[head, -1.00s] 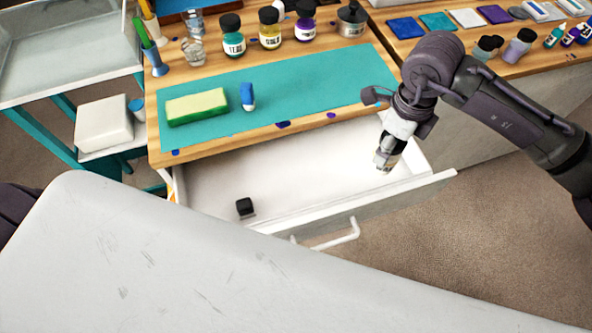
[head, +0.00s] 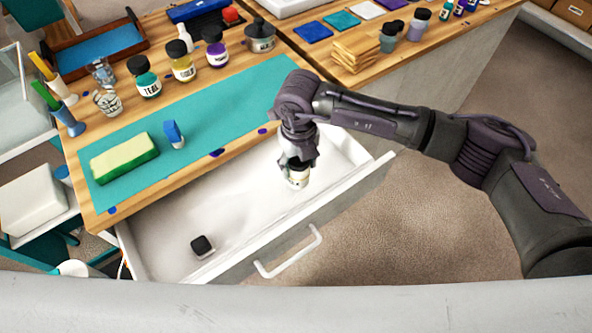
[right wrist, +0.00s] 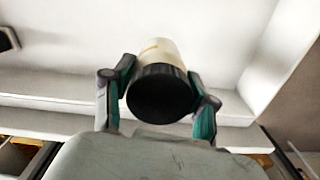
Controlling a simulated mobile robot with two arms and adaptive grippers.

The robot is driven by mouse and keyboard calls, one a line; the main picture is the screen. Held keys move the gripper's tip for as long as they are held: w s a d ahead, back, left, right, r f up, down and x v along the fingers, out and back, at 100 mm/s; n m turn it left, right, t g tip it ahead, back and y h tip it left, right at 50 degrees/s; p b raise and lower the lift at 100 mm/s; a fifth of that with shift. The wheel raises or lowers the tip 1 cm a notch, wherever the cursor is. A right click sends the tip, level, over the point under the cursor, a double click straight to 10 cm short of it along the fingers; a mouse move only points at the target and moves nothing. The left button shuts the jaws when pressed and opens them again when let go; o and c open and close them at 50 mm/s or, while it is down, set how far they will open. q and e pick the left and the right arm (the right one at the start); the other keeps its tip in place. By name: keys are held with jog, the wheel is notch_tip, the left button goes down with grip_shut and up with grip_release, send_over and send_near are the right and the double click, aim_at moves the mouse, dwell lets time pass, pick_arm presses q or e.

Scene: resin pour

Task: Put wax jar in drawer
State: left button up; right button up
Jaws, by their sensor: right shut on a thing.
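The wax jar (head: 298,180), pale with a black lid, is in my right gripper (head: 296,165), inside the open drawer's outline at its right part. In the right wrist view the jar (right wrist: 161,52) sits lid towards the camera, between the two fingers of the gripper (right wrist: 160,100). The gripper is shut on it. The white drawer (head: 240,262) is pulled out under the bench, with a pale bar handle. I cannot tell whether the jar touches the drawer floor. My left gripper is not in view.
A small black-topped item (head: 202,246) lies in the drawer's left part. A teal mat (head: 225,110) above holds a green-yellow sponge (head: 124,158) and a blue-white item (head: 174,134). Several jars stand behind. The drawer's middle is clear.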

aim_at(298, 172)
notch_tip(298, 172, down, 4)
jog(key=shift+r, duration=0.15)
jog(key=shift+f, duration=0.25)
jog(key=o, duration=1.3)
jog(key=shift+r, duration=0.15)
jog(key=shift+r, duration=0.25)
notch_tip(298, 172, up, 12)
jog(key=shift+f+b, duration=0.15)
jog(key=shift+b, duration=0.5)
